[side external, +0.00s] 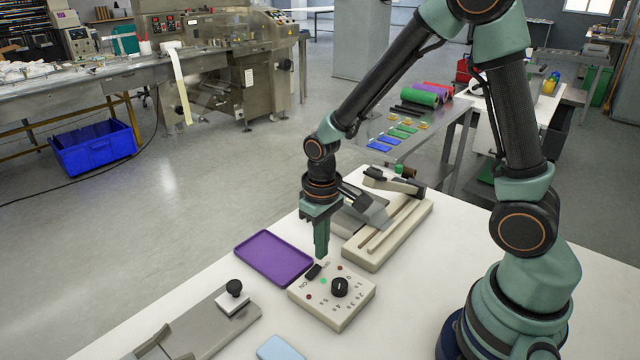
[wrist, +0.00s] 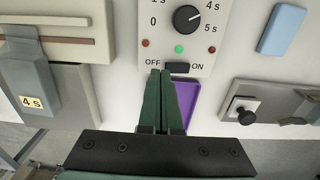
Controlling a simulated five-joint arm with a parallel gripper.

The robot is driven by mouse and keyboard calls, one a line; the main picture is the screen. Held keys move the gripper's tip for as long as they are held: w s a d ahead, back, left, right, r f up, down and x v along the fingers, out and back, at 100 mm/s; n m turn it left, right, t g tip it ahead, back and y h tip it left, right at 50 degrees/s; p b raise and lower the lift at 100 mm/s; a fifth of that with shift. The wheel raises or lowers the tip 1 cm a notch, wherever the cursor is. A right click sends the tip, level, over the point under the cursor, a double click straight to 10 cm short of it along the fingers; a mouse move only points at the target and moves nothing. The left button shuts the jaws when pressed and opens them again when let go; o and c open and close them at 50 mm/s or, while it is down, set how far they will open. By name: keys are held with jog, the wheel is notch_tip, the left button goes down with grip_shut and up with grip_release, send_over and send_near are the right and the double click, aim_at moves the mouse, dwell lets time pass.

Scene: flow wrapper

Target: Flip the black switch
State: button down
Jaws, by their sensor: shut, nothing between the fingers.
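The black switch (side external: 314,271) sits on a cream control box (side external: 335,315), at the edge close to the purple tray. In the wrist view the switch (wrist: 177,67) lies between the printed words OFF and ON. My gripper (side external: 321,256) points down with its green fingers together and empty, just above the switch end of the box. In the wrist view the fingertips (wrist: 161,73) are beside the switch on its OFF side. I cannot tell whether they touch it. Which way the switch is tilted is not clear. A green light (wrist: 179,49) shows near the switch, between two red ones.
A black dial (side external: 340,287) stands on the box. A purple tray (side external: 273,257) lies to its left, and a cream sealer (side external: 389,238) stands behind it. A grey fixture with a black knob (side external: 234,288) and a blue block (side external: 281,348) are nearer the front.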

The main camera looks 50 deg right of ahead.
jog(key=shift+f, duration=1.05)
jog(key=shift+r, duration=3.05)
jog(key=s+d+r+t, duration=0.1)
jog(key=s+r+t, duration=0.1)
jog(key=r, duration=0.5)
jog(key=s+d+r+t, duration=0.1)
jog(key=s+r+t, duration=0.2)
jog(key=r, duration=0.5)
jog(key=shift+s+d+t, duration=0.25)
jog(key=shift+s+t, duration=0.05)
jog(key=shift+s, duration=0.05)
